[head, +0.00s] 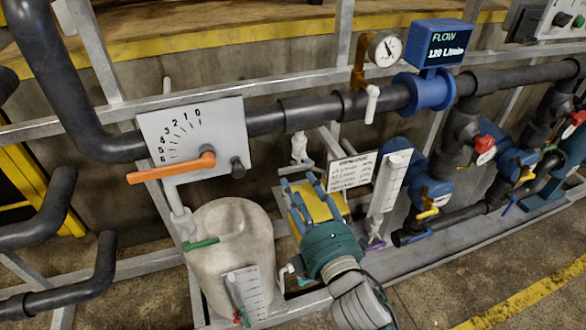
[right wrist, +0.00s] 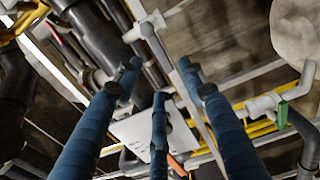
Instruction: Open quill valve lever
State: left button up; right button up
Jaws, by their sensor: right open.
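An orange lever (head: 172,168) sits on a white plate (head: 190,138) with a curved scale of 0 to 6. It points left, its handle end near the 6 side. No label shows which lever is the quill valve lever. The lever partly shows in the right wrist view (right wrist: 177,164), below the plate (right wrist: 143,132). My right gripper (head: 306,184) is to the right of and below the plate, apart from the lever. Its blue fingers are spread and empty, as the right wrist view also shows (right wrist: 160,78). My left gripper is not in view.
A pale tank (head: 235,260) with a green lever (head: 201,244) stands below the plate. A white instruction sign (head: 352,171) and scale board (head: 390,183) are close right of my right gripper. A blue flow meter (head: 432,75) and coloured valves stand farther right. Grey rails cross behind.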

aim_at(290, 170)
jog(key=p+x, duration=0.1)
jog(key=x, duration=0.6)
jog(key=shift+w+f, duration=0.1)
jog(key=shift+w, duration=0.15)
grip_shut()
